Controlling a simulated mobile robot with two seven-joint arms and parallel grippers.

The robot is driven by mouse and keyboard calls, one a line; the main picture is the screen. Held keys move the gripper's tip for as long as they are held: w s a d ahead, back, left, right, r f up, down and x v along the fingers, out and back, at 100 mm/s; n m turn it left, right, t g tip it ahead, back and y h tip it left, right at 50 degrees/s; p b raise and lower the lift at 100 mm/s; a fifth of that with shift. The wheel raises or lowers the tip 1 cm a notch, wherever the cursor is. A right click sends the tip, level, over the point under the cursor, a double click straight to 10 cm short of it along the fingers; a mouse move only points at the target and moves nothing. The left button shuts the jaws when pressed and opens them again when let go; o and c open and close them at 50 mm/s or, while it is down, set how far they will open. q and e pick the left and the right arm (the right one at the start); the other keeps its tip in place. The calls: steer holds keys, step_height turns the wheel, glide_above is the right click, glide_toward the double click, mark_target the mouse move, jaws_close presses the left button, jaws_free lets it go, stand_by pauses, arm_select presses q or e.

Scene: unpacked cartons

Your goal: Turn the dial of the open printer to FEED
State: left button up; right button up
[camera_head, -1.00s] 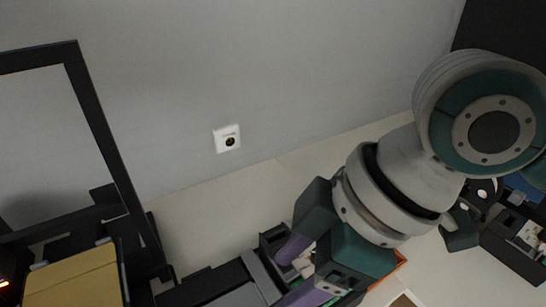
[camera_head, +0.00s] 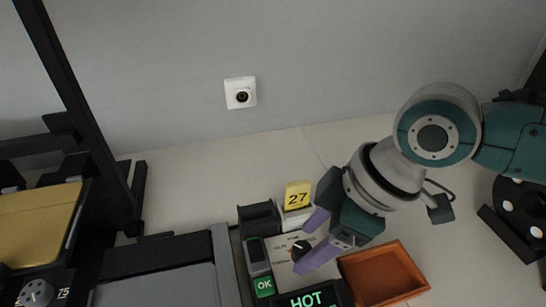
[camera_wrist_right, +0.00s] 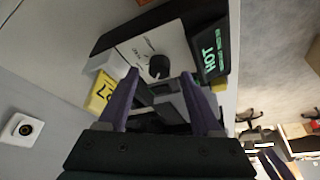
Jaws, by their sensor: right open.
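A black dial (camera_head: 300,249) with a pale pointer mark sits on a light panel (camera_head: 282,266) with small lettering, too small to read surely. The dial also shows in the right wrist view (camera_wrist_right: 158,66). The panel is on a dark machine with a lit HOT display (camera_head: 308,300) and a green OK button (camera_head: 264,287). My right gripper (camera_head: 304,246) is open, its purple fingers pointing at the panel with the dial between their tips. In the right wrist view my right gripper (camera_wrist_right: 160,79) shows a finger on each side of the dial; contact cannot be told. My left gripper is out of view.
A yellow 27 tag (camera_head: 298,194) stands behind the panel, close to my upper finger. An orange-brown tray (camera_head: 383,275) lies to the right. A black-framed machine with a gold plate (camera_head: 36,222) and grey knob (camera_head: 36,293) stands left. A wall socket (camera_head: 240,92) is behind.

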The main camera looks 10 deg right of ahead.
steer(key=shift+x, duration=0.8)
jaws_close()
